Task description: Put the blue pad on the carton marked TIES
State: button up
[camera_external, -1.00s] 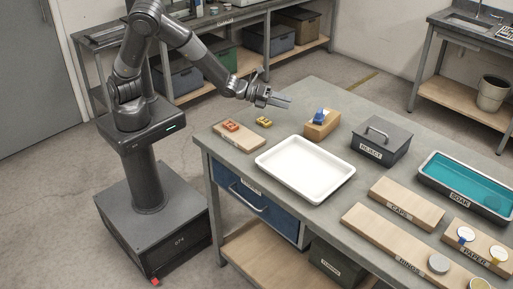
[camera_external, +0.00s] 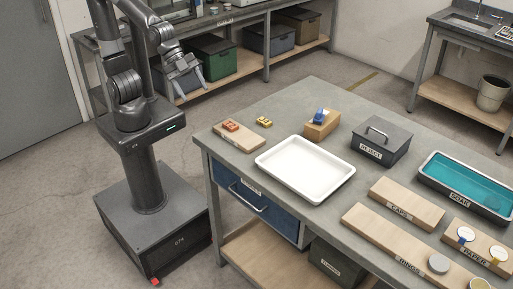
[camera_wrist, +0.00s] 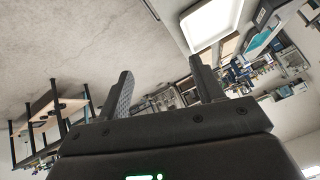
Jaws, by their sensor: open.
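No blue pad can be made out for certain. A small blue item (camera_external: 319,115) sits on a tan block (camera_external: 323,126) towards the back of the bench, and I cannot tell whether it is the pad. No carton that reads TIES is legible in either view. My gripper (camera_external: 192,86) is raised beside my column, left of the bench and well apart from everything on it. In the wrist view, my gripper (camera_wrist: 163,68) has its two fingers spread with nothing between them.
On the bench (camera_external: 285,110) are a white tray (camera_external: 305,170), a grey REJECT box (camera_external: 382,142), a teal SOAK tray (camera_external: 468,180), labelled wooden boards (camera_external: 407,203) and a board with orange pieces (camera_external: 238,136). A shelf with bins (camera_external: 210,58) stands behind my arm.

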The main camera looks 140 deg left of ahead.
jog(key=s+d+r+n+g, duration=0.2)
jog(key=s+d, duration=0.6)
jog(key=s, duration=0.5)
jog(key=shift+n+h, duration=0.4)
jog(key=shift+n, duration=0.2)
jog(key=shift+s+r, duration=0.1)
